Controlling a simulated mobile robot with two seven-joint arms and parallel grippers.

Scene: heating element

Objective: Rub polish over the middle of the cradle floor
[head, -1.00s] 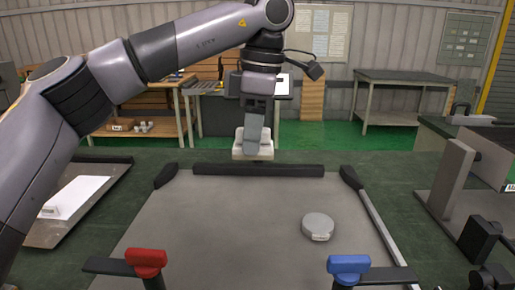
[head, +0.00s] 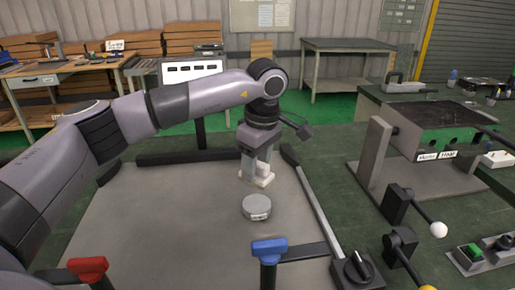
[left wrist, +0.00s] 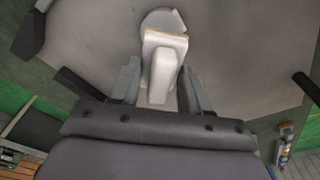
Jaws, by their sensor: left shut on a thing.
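My left gripper (head: 256,172) is shut on the handle of a white pad (head: 262,180). It holds the pad over the far right part of the grey flat floor (head: 150,215), which looks like the cradle floor. Whether the pad touches the floor cannot be told. A round grey tin (head: 257,206) with a label stands on the floor just in front of the pad. In the left wrist view the pad (left wrist: 162,60) sits between the fingers and partly covers the tin (left wrist: 158,20). My right gripper is not in view.
Black bars (head: 190,157) edge the floor at the back. Red (head: 88,267) and blue (head: 269,249) clamps stand at the near side. A grey upright plate (head: 375,155) and levers with a white knob (head: 438,230) stand on the right. The middle of the floor is clear.

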